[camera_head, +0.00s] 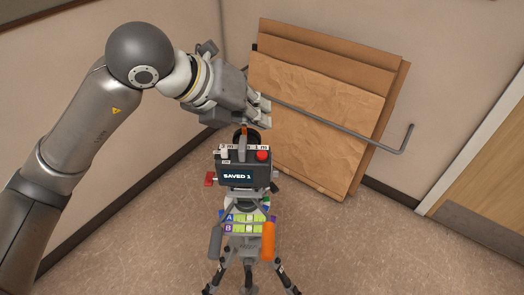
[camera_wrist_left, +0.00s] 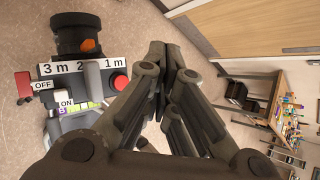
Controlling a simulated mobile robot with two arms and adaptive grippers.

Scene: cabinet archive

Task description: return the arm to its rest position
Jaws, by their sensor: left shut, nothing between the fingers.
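My left arm (camera_head: 88,130) comes in from the left and bends over at the top. My left gripper (camera_head: 262,110) is just above and behind the camera-like device (camera_head: 240,168) on its tripod. In the left wrist view the gripper fingers (camera_wrist_left: 165,85) are shut together with nothing between them. The device, with its dark screen reading "SAVED 1", shows in the wrist view (camera_wrist_left: 85,75) left of the fingers, with a "3 m 2 1 m" scale, a red button and ON and OFF labels. My right gripper is not in view.
Brown boards (camera_head: 310,115) lean on the wall behind the device, with a grey bent rod (camera_head: 340,125) across them. A wooden door (camera_head: 490,165) is at the right. The wrist view shows a cluttered table (camera_wrist_left: 265,105). Floor is clear at the lower right.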

